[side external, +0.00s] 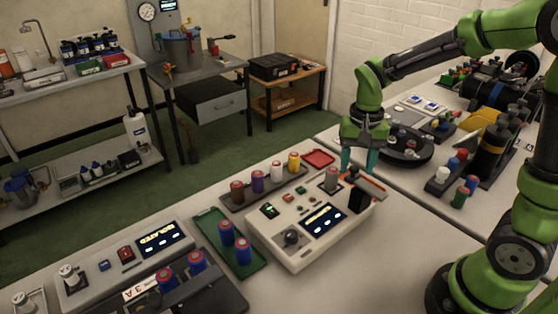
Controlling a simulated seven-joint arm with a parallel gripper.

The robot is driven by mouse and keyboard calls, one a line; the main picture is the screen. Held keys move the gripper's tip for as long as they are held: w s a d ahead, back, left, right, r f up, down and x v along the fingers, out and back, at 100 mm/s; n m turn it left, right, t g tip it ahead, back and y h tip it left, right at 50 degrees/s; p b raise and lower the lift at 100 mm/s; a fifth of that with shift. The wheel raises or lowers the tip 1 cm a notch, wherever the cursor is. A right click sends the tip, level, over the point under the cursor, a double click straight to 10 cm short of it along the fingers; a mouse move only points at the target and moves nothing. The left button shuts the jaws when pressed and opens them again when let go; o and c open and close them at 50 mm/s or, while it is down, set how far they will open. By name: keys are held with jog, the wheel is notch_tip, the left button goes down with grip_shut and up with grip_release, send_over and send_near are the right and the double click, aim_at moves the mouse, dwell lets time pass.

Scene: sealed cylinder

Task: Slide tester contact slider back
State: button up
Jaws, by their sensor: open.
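The tester (290,249) is a cream box with a lit display (324,219), a dark knob and small buttons on its top. A grey-brown cylinder (331,181) stands upright at its back. At its right end are a black block (358,200) and an orange-red bar (371,185); these look like the contact slider, but I cannot tell its exact position. My gripper (359,168) points down with its teal fingers apart, just behind and above the bar. Nothing shows between the fingers. I cannot tell whether a finger touches the slider.
A tray (236,203) with several coloured cylinders and a red tray (319,158) lie behind the tester. A green tray (218,238) with blue cylinders is on its left. A dark turntable (405,155) stands behind my gripper. Bare bench lies right of the tester.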

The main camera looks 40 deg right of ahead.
aim_at(356, 168)
notch_tip(356, 168, up, 17)
dwell(0.4)
jog(key=shift+f, duration=0.1)
jog(key=s+a+f+n+t+y, duration=0.2)
jog(key=s+a+f+n+t, duration=0.3)
jog(key=s, duration=0.5)
jog(key=shift+a+f+t, duration=0.2)
jog(key=shift+a+t, duration=0.2)
jog(key=shift+t, duration=0.7)
